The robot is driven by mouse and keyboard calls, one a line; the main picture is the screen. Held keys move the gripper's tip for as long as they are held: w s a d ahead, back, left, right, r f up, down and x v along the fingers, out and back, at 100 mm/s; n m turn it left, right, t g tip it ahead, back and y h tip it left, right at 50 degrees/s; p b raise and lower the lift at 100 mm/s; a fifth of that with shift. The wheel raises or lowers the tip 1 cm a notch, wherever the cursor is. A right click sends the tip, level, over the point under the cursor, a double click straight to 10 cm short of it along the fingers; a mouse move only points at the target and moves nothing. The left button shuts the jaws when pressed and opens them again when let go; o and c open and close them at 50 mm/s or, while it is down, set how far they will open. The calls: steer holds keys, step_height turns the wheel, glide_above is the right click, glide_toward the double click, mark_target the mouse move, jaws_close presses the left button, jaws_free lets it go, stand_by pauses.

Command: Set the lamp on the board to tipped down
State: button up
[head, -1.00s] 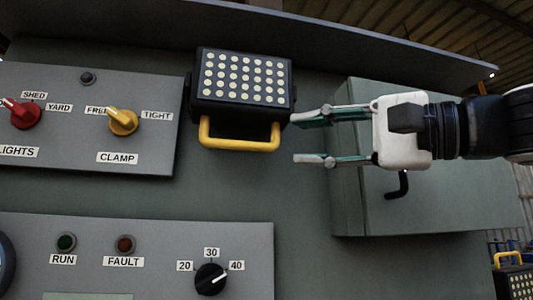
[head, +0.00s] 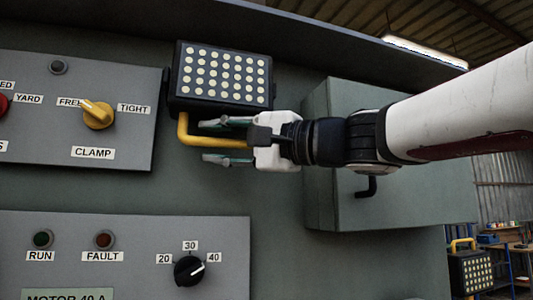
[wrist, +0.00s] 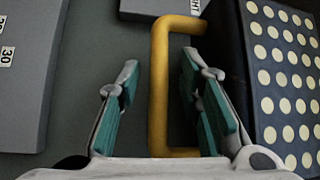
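The lamp (head: 222,76) is a black box with rows of pale round LEDs, mounted on the grey board (head: 270,215) in the head view. Its yellow handle (head: 184,130) hangs at its lower edge, partly hidden by my gripper. My gripper (head: 214,141) is open, with one finger above and one below the handle's long bar. In the wrist view, the handle (wrist: 157,90) runs between the two teal fingers (wrist: 160,62), with gaps visible on both sides. The lamp's LED face (wrist: 285,70) fills the right side there.
A clamp knob (head: 98,114) on a grey panel is left of the lamp. Below is a panel with a dial (head: 189,269). A grey box (head: 420,200) juts out behind my arm, with a black lever (head: 368,187). A similar lamp (head: 471,272) stands lower right.

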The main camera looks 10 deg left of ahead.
jaws_close()
steer(key=shift+w+a+r+n+y+b, duration=0.1)
steer(key=shift+w+a+n+y+b, duration=0.45)
steer(key=shift+b, duration=1.45)
steer(key=shift+w+a+r+n+y+b, duration=0.15)
steer(key=shift+w+n+b, duration=0.4)
steer(key=shift+b, duration=1.4)
steer(key=shift+w+a+r+n+y+b, duration=0.1)
steer(key=shift+w+a+n+y+b, duration=0.5)
steer(key=shift+b, duration=1.4)
steer(key=shift+w+d+m, duration=0.15)
steer(key=shift+d+m, duration=0.15)
jaws_free()
